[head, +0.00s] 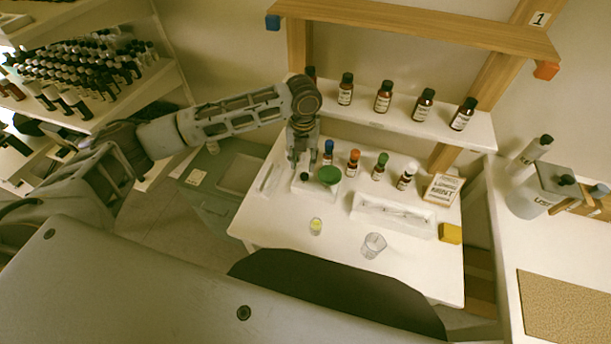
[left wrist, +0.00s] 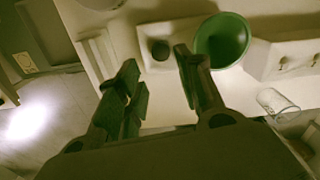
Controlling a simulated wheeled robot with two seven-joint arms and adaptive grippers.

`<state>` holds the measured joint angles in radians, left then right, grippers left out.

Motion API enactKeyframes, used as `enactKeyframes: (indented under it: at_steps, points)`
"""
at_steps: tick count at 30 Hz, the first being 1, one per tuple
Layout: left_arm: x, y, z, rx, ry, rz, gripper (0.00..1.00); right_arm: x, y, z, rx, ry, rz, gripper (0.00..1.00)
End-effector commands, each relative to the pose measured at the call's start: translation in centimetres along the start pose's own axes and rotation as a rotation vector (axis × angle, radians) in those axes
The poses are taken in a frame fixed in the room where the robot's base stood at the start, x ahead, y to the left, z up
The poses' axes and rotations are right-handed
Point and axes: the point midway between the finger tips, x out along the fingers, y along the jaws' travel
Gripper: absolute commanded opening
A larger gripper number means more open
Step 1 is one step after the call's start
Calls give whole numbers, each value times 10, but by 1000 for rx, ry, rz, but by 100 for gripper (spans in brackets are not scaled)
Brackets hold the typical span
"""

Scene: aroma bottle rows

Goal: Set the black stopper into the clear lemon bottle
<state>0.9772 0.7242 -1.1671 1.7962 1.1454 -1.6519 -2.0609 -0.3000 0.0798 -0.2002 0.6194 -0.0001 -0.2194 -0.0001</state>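The black stopper (head: 304,177) sits on a small white tray at the back left of the white table; it also shows in the left wrist view (left wrist: 160,50). My left gripper (head: 301,163) hangs above and behind the stopper. In the left wrist view its fingers (left wrist: 156,62) are apart with nothing between them, and the stopper shows beyond the tips. My right gripper is not in view.
A green funnel or bowl (head: 329,176) stands right beside the stopper. Several brown bottles stand behind it and on the shelf (head: 400,122). An empty glass (head: 373,245), a white tray (head: 393,215) and a yellow block (head: 450,234) are to the right. The table's front left is clear.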

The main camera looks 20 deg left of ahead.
Motion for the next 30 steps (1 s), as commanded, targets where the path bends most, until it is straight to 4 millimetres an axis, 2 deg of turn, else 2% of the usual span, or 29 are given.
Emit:
enactKeyframes:
  at_steps: [6, 15, 30]
  points:
    - [3, 0, 0, -1, 0, -1, 37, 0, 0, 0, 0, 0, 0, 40]
    - [22, -1, 0, -2, 0, -1, 37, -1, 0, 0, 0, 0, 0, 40]
    - [30, -1, 1, -2, 0, -2, 37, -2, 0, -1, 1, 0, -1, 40]
